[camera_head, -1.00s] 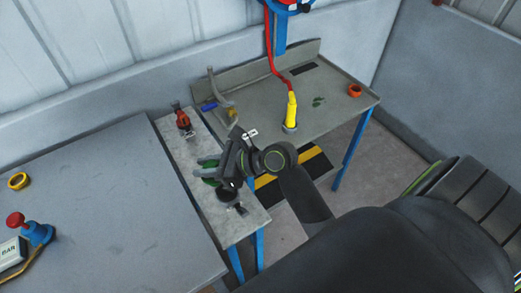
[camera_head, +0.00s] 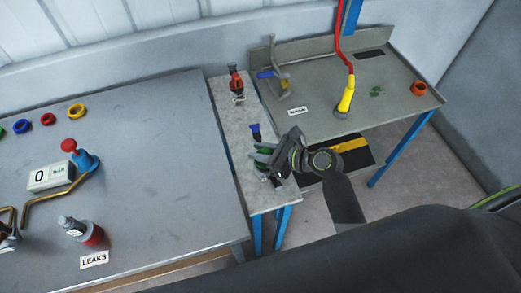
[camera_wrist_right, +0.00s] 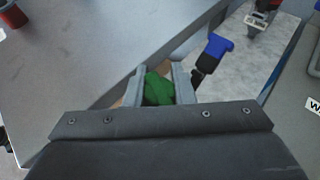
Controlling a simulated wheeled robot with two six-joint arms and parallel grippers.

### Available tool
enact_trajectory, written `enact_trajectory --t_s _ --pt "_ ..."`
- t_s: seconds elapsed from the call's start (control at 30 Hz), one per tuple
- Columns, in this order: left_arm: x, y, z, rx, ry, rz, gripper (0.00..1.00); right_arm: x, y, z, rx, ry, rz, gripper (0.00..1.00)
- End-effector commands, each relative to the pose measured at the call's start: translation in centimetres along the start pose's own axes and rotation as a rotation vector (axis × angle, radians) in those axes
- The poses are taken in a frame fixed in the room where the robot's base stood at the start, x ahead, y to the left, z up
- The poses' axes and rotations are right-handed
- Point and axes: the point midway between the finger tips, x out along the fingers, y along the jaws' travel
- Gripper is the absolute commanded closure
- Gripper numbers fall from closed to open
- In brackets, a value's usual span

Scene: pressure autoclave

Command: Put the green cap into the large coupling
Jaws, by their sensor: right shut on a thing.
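My right gripper (camera_head: 262,158) is over the narrow pale shelf. In the right wrist view its two fingers (camera_wrist_right: 156,88) are shut on the green cap (camera_wrist_right: 157,90), which sits between them. In the head view only bits of green show at the fingers, partly hidden by the gripper.
A blue-topped part (camera_head: 256,132) stands close to my right gripper on the narrow shelf (camera_head: 233,120). A red one (camera_head: 236,82) is farther back.

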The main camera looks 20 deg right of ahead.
Motion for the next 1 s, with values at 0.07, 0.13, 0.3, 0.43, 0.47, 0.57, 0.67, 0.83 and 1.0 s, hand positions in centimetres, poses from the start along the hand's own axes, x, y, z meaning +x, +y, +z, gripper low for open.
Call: enact_trajectory --t_s 0.07,0.13,0.3,0.43,0.47,0.57,0.67,0.83,1.0 --pt "0.0 -0.1 0.1 0.000 -0.001 -0.001 0.64 0.0 0.0 0.0 0.000 -0.001 0.000 1.00" --pt "0.0 -0.3 0.3 0.001 -0.004 -0.004 0.64 0.1 0.0 -0.1 0.000 0.000 0.000 1.00" --pt "0.0 -0.7 1.0 0.002 -0.015 -0.008 0.64 0.2 0.0 -0.5 0.000 0.000 0.000 0.74" --pt "0.0 -0.8 1.3 0.002 -0.019 -0.010 0.64 0.2 0.0 -0.5 0.000 0.000 0.000 0.57" --pt "0.0 -0.8 1.3 0.002 -0.020 -0.010 0.64 0.2 0.0 -0.5 0.000 0.000 0.000 0.56" --pt "0.0 -0.9 1.3 0.002 -0.020 -0.011 0.64 0.2 0.0 -0.5 0.000 0.000 0.000 0.56" --pt "0.0 -0.9 1.3 0.002 -0.020 -0.011 0.64 0.2 0.0 -0.4 0.000 0.000 0.000 0.56" --pt "-0.1 -0.9 1.3 0.002 -0.020 -0.011 0.64 -0.1 0.0 0.2 -0.002 -0.002 0.000 0.56" --pt "0.2 -0.9 1.3 0.003 -0.020 -0.011 0.64 -2.8 -0.1 -0.1 -0.004 0.003 -0.002 0.56"
